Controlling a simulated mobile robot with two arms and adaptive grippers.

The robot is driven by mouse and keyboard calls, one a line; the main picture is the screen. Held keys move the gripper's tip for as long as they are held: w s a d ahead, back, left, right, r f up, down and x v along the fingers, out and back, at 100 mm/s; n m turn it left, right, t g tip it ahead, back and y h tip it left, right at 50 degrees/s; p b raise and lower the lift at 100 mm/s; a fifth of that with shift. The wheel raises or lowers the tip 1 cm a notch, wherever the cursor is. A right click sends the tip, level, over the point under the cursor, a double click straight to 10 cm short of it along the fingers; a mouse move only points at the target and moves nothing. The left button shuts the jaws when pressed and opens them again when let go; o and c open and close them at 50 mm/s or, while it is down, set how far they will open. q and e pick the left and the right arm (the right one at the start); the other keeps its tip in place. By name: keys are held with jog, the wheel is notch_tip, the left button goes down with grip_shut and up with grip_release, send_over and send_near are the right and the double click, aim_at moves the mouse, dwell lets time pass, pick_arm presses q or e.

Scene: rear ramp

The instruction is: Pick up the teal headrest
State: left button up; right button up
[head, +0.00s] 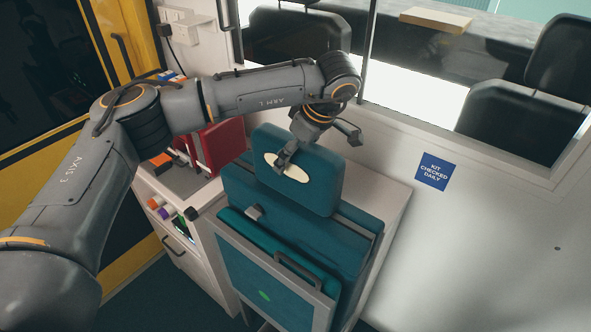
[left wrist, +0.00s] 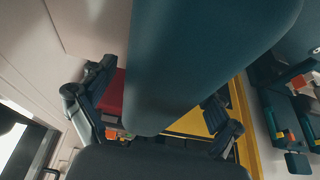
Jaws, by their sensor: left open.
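The teal headrest (head: 322,190) is a rounded, padded block with a pale oval patch on its front. It stands upright at the top of a folded teal seat (head: 290,238). My left gripper (head: 316,148) is at the headrest's upper edge, with one finger in front of it over the pale patch and the other behind it. In the left wrist view the headrest (left wrist: 195,60) runs between the two spread fingers. The gripper is open; I cannot tell whether either finger touches. My right gripper is not in view.
A red case (head: 222,143) and small coloured items stand on a white cabinet (head: 192,188) left of the seat. A white wall with a blue sign (head: 436,171) and a window is behind and right. Yellow door framing (head: 133,40) is at the left.

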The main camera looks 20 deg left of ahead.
pick_arm(q)
jog(key=c, duration=1.9)
jog(key=shift+r, duration=0.1)
notch_tip(320, 180, up, 9)
jog(key=b, duration=0.2)
jog(key=shift+w+b, duration=0.1)
jog(key=shift+b, duration=0.2)
notch_tip(320, 180, up, 9)
jog(key=shift+r, duration=0.2)
